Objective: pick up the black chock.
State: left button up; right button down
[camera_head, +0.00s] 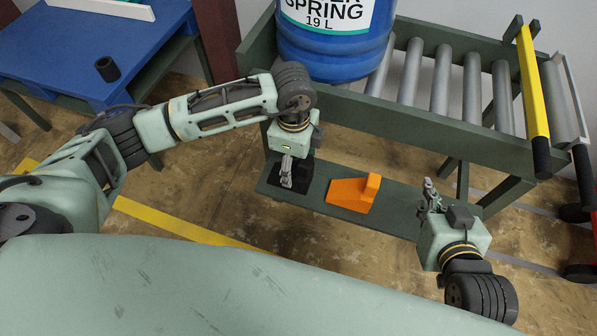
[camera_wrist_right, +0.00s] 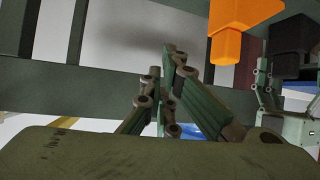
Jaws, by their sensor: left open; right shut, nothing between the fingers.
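The black chock (camera_head: 303,178) sits on the green lower shelf below the conveyor, partly hidden by my left gripper. My left gripper (camera_head: 286,181) points down over it with open fingers; whether they touch it I cannot tell. In the right wrist view the black chock (camera_wrist_right: 291,45) shows at the upper right, with the left gripper (camera_wrist_right: 265,78) close to it. My right gripper (camera_head: 428,187) is shut and empty near the shelf's right end; its fingers (camera_wrist_right: 163,65) also show in its own wrist view.
An orange chock (camera_head: 350,193) stands on the shelf (camera_head: 395,213) between my grippers. Above is a roller conveyor (camera_head: 440,85) with a blue water jug (camera_head: 330,50) and a yellow bar (camera_head: 532,85). A blue table (camera_head: 60,45) with a small black cylinder (camera_head: 107,69) is at the left.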

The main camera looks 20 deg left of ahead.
aim_at(296, 174)
pick_arm(q)
jog(key=shift+f, duration=0.4)
jog(key=f, duration=0.1)
jog(key=f+b, duration=0.1)
jog(key=f, duration=0.1)
jog(key=f+b, duration=0.1)
jog(key=f, duration=0.1)
jog(key=shift+s+d, duration=0.1)
jog(key=shift+d, duration=0.15)
pick_arm(e)
jog(key=w+a+r+t+y, duration=0.1)
jog(key=w+r+t, duration=0.1)
jog(key=r, duration=0.3)
jog(key=w+a+r+t, duration=0.1)
jog(key=w+r+t, duration=0.1)
jog(key=r+t, duration=0.1)
jog(key=shift+a+r+t+y, duration=0.3)
jog(key=shift+r+y, duration=0.1)
jog(key=shift+r, duration=0.45)
pick_arm(q)
jog(key=shift+c, duration=0.4)
jog(key=c, duration=1.3)
jog(key=shift+r, duration=0.1)
jog(key=shift+c, duration=0.6)
jog(key=shift+r, duration=0.15)
pick_arm(e)
jog(key=shift+d, duration=0.1)
